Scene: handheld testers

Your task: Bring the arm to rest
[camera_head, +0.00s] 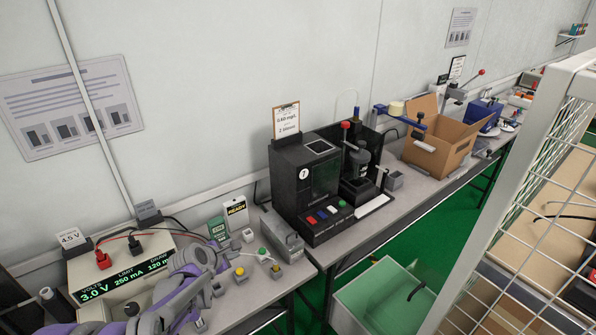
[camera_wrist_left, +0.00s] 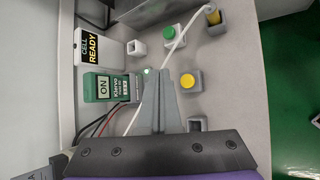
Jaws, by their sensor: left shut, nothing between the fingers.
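My left arm (camera_head: 180,292), purple and grey, reaches in from the lower left over the bench in the head view. In the left wrist view, my left gripper (camera_wrist_left: 158,78) has its grey fingers together with nothing between them. The fingertips are beside a green handheld tester (camera_wrist_left: 104,88) reading ON and near a yellow-button block (camera_wrist_left: 188,81). The green tester (camera_head: 218,229) stands behind the gripper in the head view. A thin white lead (camera_wrist_left: 178,45) runs past the fingers to another yellow-topped block. My right gripper is not in view.
A power supply (camera_head: 120,270) reading 3.0 V stands at the left. A black machine (camera_head: 305,190) and an open cardboard box (camera_head: 437,150) are farther along. A wire rack (camera_head: 530,190) stands at the right.

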